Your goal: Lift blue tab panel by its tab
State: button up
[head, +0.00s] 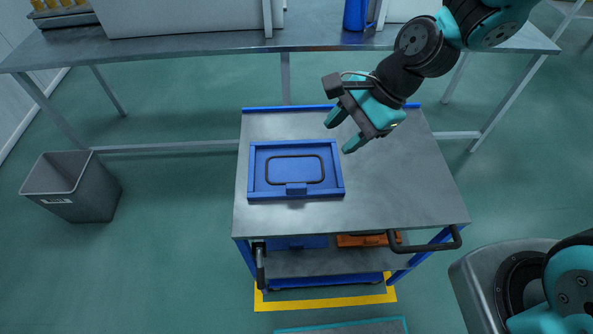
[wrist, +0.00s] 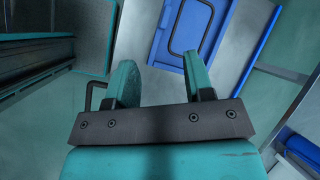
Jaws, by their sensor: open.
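The blue tab panel (head: 260,172) lies in a blue frame on the left part of a grey cart top. It has a black rounded outline on its face and a small blue tab (head: 296,188) at its front edge. My gripper (head: 339,134) is open and empty, above the cart to the right of the panel and apart from it. In the wrist view the open fingers (wrist: 158,84) show in front, with part of the panel (wrist: 204,18) beyond them at the top. The tab cannot be made out in the wrist view.
The cart top (head: 400,190) is bare to the right of the panel. A black handle (head: 425,244) sticks out at its front right. A long workbench (head: 200,48) runs behind the cart. A grey bin (head: 72,188) stands on the floor at left.

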aim_at(296, 185)
jog(key=a+f+m, duration=0.2)
jog(key=f, duration=0.3)
jog(key=w+a+f+m+p, duration=0.1)
jog(key=a+f+m, duration=0.1)
jog(key=f, duration=0.4)
jog(key=w+a+f+m, duration=0.1)
jog(key=a+f+m, duration=0.1)
jog(key=f, duration=0.3)
jog(key=shift+w+f+p, duration=0.1)
jog(key=shift+f+p, duration=0.25)
jog(key=shift+f, duration=0.05)
jog(key=shift+p+x, duration=1)
jog(key=shift+x, duration=1.9)
jog(key=shift+w+a+r, duration=0.1)
jog(key=shift+r, duration=0.05)
grip_shut()
